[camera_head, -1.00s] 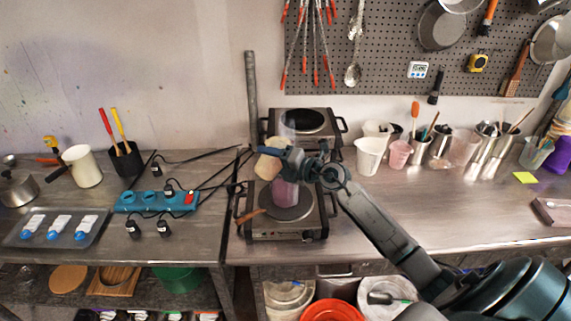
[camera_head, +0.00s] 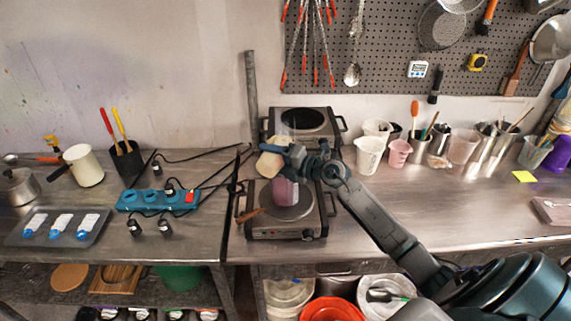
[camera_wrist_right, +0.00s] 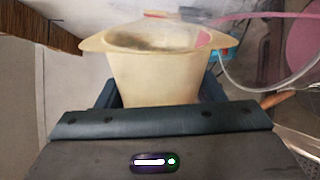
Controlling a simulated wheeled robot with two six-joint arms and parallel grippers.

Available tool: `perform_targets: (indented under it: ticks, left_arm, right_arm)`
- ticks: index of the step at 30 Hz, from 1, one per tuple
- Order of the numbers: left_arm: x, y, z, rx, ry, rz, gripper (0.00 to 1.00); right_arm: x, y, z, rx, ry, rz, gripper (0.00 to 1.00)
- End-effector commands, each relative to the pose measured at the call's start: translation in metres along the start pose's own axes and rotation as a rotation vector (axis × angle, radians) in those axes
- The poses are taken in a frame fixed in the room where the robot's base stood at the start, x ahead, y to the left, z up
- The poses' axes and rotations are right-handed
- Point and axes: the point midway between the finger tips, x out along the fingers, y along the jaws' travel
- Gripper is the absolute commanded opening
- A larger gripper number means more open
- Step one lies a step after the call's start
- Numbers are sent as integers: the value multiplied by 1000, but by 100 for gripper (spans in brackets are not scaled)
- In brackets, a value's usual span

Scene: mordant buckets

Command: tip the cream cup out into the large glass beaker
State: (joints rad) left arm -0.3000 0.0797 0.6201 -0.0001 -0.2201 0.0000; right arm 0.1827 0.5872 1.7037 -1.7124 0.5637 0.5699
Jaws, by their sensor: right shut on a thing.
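The cream cup (camera_head: 269,164) is held tilted above the front hot plate, beside the upper part of the large glass beaker (camera_head: 286,192). The beaker stands on that plate with pink-purple contents low in it; its clear upper wall is hard to make out. My right gripper (camera_head: 290,156) is shut on the cup. In the right wrist view the cup (camera_wrist_right: 155,82) fills the middle between the fingers, its mouth showing at the top. Part of the beaker's pink contents (camera_wrist_right: 303,45) shows at the right there. My left gripper is not in view.
The front hot plate (camera_head: 285,228) and a rear one (camera_head: 303,122) stand by a metal post (camera_head: 252,100). A blue power strip (camera_head: 155,200) with cables lies left. White and pink cups and metal containers line the back right. The right counter's front is mostly clear.

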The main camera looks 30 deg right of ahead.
Motion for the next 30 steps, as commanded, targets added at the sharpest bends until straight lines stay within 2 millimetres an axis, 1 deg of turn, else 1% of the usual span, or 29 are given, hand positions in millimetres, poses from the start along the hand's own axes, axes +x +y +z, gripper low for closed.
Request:
perform_targets:
  ticks: [19, 20, 22, 23, 24, 27, 30]
  left_arm:
    - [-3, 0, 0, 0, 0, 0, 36]
    - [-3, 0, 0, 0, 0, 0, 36]
    - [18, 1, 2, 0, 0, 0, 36]
    - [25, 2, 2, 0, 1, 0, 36]
    - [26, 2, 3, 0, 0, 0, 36]
    - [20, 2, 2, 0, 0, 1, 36]
    - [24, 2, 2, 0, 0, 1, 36]
  right_arm:
    - [0, -3, 1, 67, 7, 1, 32]
    - [0, -2, 1, 49, 5, 1, 32]
    - [1, -7, -8, -79, -7, 3, 32]
    - [1, -10, -14, -114, -10, 2, 32]
    - [1, -8, -17, -146, -15, 1, 32]
    - [0, -1, -16, -157, -17, 0, 32]
    - [0, -3, -18, -171, -18, 0, 32]
